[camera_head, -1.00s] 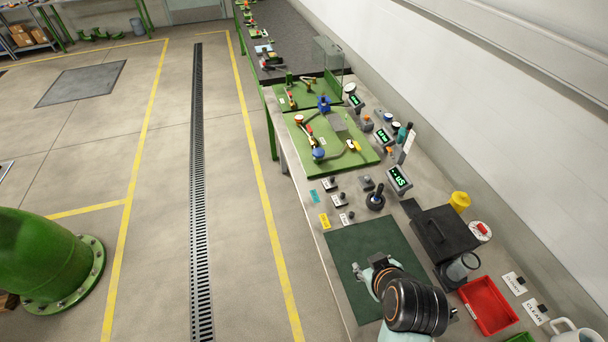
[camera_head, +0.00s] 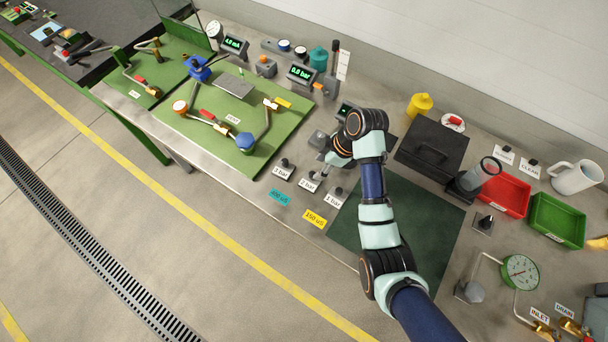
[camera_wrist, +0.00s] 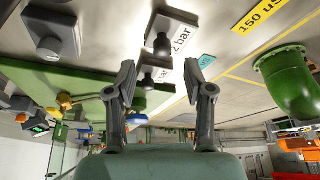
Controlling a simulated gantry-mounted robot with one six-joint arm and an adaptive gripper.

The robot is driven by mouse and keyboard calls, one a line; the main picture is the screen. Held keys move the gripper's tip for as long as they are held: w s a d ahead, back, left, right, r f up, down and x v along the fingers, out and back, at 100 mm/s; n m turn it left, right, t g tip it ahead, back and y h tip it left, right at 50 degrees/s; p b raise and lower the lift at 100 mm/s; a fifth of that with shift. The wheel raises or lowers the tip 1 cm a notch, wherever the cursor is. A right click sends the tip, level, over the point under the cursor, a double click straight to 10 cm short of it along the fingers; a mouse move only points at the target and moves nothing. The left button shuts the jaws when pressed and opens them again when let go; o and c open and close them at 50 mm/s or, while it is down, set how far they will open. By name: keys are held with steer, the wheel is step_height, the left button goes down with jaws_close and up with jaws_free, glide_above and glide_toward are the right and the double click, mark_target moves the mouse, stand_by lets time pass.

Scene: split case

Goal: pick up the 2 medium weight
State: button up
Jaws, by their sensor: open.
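The 2 bar weight (camera_head: 316,176), a small dark knob on a plate with a "2 bar" label, stands in the middle of a row of three on the bench. In the wrist view its dark knob (camera_wrist: 162,44) shows at upper centre, beyond the fingertips. My gripper (camera_wrist: 160,82) is open and empty, fingers spread. In the head view my gripper (camera_head: 325,160) hangs close above the 2 bar weight, partly covered by my wrist. The 3 bar weight (camera_head: 285,162) is to its left and the 1 bar weight (camera_head: 339,191) to its right.
A grey block with a knob (camera_head: 318,138) stands close behind my gripper. A green board (camera_head: 180,110) with pipework lies left. A dark green mat (camera_head: 425,215) lies under my arm. A black case (camera_head: 432,150), a red tray (camera_head: 505,192) and a green tray (camera_head: 556,220) stand right.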

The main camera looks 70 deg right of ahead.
mark_target(312, 174)
steer(key=x, duration=0.2)
steer(key=b+x, duration=0.1)
steer(key=x, duration=0.2)
steer(key=shift+w+a+f, duration=0.2)
steer(key=shift+a, duration=0.15)
steer(key=shift+w+f, duration=0.2)
steer(key=shift+f, duration=0.15)
steer(key=shift+r, duration=0.1)
jaws_close()
